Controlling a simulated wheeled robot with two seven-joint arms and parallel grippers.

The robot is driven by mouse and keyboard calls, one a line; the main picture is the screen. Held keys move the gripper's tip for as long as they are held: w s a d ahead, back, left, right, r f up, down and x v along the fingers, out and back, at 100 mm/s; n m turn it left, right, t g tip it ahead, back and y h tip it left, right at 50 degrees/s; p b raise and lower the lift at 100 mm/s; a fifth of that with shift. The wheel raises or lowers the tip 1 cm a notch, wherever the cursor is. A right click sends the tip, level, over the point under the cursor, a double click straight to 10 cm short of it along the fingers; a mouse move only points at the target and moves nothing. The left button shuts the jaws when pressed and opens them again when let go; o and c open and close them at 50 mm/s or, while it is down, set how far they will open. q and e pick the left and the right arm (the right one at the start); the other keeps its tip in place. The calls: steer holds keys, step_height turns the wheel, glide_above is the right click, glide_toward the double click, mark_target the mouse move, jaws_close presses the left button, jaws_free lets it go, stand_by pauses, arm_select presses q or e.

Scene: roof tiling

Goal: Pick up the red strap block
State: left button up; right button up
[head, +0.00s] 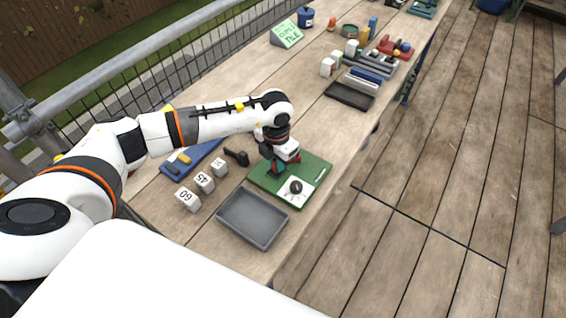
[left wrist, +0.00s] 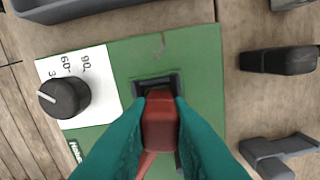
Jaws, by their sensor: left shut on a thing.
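The red strap block (left wrist: 159,122) shows in the left wrist view between the two teal fingers of my left gripper (left wrist: 160,112). The gripper is shut on it. The block is over a black holder (left wrist: 152,84) on a green board (left wrist: 195,52); I cannot tell whether it still sits in the holder. A white dial card with a black knob (left wrist: 64,97) lies on the board beside the gripper. My right gripper is not in view.
A grey tray (head: 252,217) lies near the board. White number blocks (head: 204,182) and a blue board (head: 190,160) are to the left. A dark tray (head: 350,95) and several tools stand farther along the wooden table. Black parts (left wrist: 278,60) lie beside the board.

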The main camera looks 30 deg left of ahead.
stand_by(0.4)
arm_select(q)
steer(key=shift+r+p, duration=1.4)
steer(key=shift+r, duration=0.85)
